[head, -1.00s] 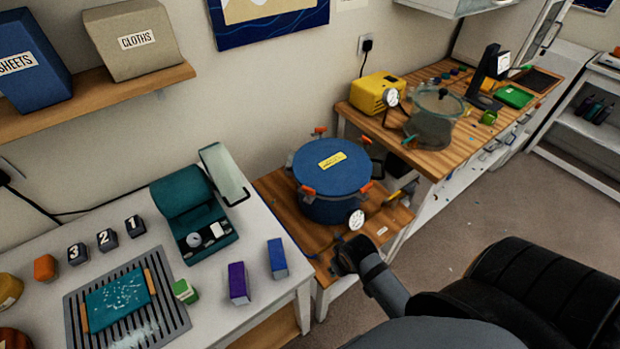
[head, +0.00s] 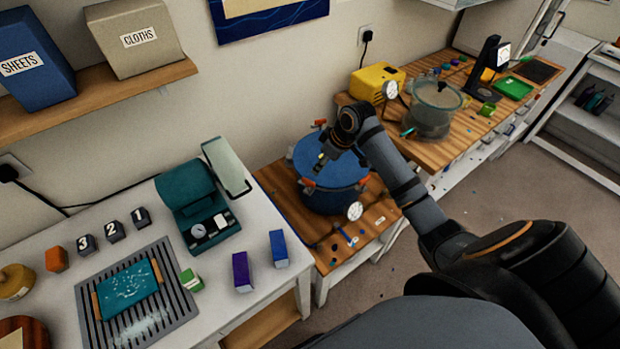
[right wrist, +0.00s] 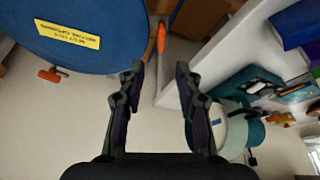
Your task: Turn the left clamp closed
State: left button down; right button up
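The round blue pot (head: 335,198) has a flat blue lid (head: 305,153) and orange clamps around its rim. The front-left clamp (head: 308,183) shows below my right gripper (head: 324,163); another clamp (head: 366,181) is at the right, and a back clamp (head: 320,123) is behind. My right gripper is above the lid's left part, open and empty. In the right wrist view its fingers (right wrist: 158,72) are spread, with one orange clamp (right wrist: 161,38) beyond them, apart from both. Another clamp (right wrist: 52,75) lies at the lid's edge. My left gripper is out of view.
A gauge (head: 354,211) stands at the pot's front on the wooden stand (head: 378,213). The white table (head: 262,212) on the left holds a teal case (head: 190,190) and purple and blue boxes. A glass pot (head: 435,108) stands on the right bench. The wall is close behind.

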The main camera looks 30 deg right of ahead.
aim_at(308, 180)
jog(key=p+x, duration=0.2)
jog(key=x, duration=0.8)
jog(key=shift+s+a+f, duration=0.1)
jog(key=shift+f, duration=0.15)
jog(key=shift+c, duration=0.4)
grip_shut()
